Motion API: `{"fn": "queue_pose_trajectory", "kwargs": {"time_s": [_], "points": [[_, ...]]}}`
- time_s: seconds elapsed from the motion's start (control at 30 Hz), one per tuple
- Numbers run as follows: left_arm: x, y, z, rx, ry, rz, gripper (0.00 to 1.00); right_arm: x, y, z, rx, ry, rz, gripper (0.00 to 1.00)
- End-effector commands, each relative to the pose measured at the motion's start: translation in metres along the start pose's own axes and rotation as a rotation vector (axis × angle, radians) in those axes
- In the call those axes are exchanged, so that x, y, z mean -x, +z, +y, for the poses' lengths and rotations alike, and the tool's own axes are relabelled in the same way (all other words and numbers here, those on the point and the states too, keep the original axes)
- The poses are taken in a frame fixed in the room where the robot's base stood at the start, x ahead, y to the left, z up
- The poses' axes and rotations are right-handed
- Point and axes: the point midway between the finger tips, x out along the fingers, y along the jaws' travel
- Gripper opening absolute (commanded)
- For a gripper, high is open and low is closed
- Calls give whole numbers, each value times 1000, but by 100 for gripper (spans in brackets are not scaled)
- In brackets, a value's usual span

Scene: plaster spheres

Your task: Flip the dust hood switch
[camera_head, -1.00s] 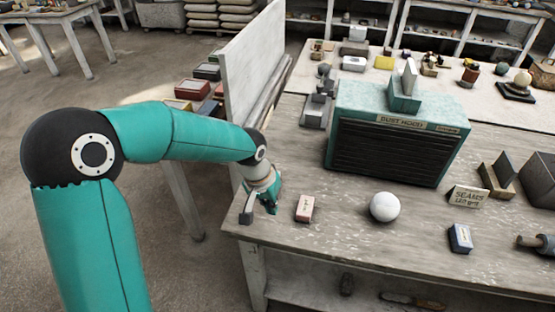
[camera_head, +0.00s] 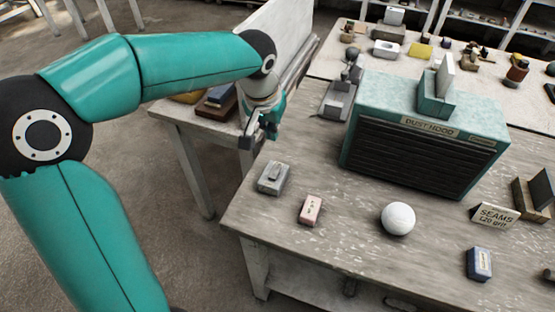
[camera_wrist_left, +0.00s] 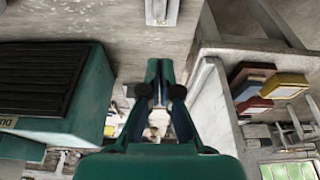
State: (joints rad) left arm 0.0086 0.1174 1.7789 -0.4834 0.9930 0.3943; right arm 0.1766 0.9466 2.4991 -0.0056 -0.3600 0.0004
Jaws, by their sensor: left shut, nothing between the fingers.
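The dust hood (camera_head: 420,150) is a teal box with a dark slatted front and a name label, standing on the workbench. A small grey switch box (camera_head: 274,178) with a short lever lies near the bench's left edge. Its plate also shows at the top of the left wrist view (camera_wrist_left: 162,10). I cannot tell which way the lever is set. My left gripper (camera_head: 270,129) is above and behind the switch box, apart from it. In the left wrist view its two teal fingers (camera_wrist_left: 160,66) are shut and empty. My right gripper is not in view.
A pink box (camera_head: 311,210), a white plaster sphere (camera_head: 398,218) and a blue box (camera_head: 479,263) lie on the front of the bench. A sign (camera_head: 495,214) stands at right. An upright pale board (camera_head: 285,40) rises behind my left gripper.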

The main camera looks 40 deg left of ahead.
Motion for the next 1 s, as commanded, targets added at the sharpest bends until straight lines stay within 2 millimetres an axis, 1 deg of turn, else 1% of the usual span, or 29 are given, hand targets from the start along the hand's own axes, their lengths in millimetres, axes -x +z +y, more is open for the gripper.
{"fn": "queue_pose_trajectory", "kwargs": {"time_s": [0.17,0.27,0.5,0.7,0.83,1.0], "points": [[-20,1,0,-2,-1,-4,0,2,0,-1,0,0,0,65],[-38,1,0,-1,-2,-7,0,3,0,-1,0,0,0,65],[-88,1,1,-3,-1,-7,0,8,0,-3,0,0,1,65],[-119,8,1,-3,1,-6,0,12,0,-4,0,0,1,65],[-130,10,2,-3,1,-3,0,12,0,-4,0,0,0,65],[-135,12,2,-3,2,-1,0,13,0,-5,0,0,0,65]]}}
